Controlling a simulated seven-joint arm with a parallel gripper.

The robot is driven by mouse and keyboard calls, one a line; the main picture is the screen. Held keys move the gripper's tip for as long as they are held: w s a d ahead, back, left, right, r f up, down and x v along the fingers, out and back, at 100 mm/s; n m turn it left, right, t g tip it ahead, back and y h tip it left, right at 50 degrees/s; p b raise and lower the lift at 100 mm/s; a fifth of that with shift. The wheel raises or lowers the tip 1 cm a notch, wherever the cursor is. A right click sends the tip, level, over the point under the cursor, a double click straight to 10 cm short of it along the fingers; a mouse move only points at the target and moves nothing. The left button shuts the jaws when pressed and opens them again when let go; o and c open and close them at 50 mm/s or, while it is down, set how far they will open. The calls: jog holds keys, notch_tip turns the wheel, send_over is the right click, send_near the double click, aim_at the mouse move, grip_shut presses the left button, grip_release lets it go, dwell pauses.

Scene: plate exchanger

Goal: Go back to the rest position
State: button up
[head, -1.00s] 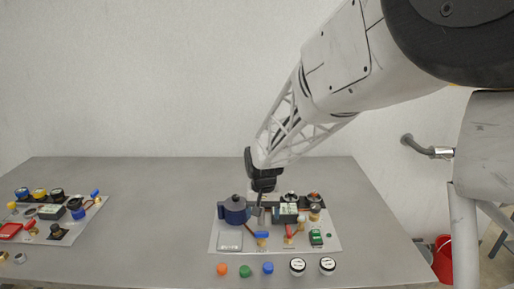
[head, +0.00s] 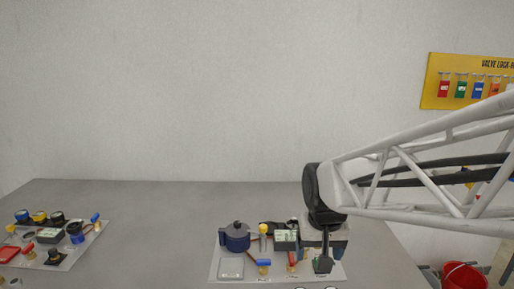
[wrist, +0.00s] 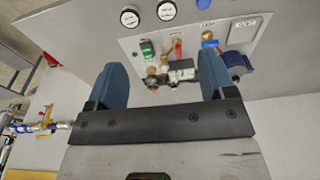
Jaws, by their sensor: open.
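My gripper (head: 324,248) hangs over the right part of the light plate (head: 232,270) on the table, hiding some of its fittings. In the wrist view my gripper (wrist: 163,76) is open, its two blue-grey fingers wide apart with nothing held between them. Beyond the fingertips that view shows the plate (wrist: 138,42) with brass fittings, a red-handled valve (wrist: 178,48), a blue-handled valve (wrist: 208,38) and a green part (wrist: 147,48). The dark blue pot-like part (head: 235,237) stands at the plate's back left, clear of the gripper.
A second plate with several parts (head: 70,258) lies at the table's left. The grey table (head: 160,225) is bare between the plates. A yellow lockout board (head: 440,70) hangs on the right wall. A red bucket (head: 465,275) stands beyond the table's right edge.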

jog(key=s+d, duration=0.2)
jog(key=s, duration=0.5)
jog(key=s+d+r+t, duration=0.1)
jog(key=s+d, duration=0.2)
jog(key=s, duration=0.5)
jog(key=shift+r, duration=0.25)
jog(key=shift+w, duration=0.15)
dwell(1.3)
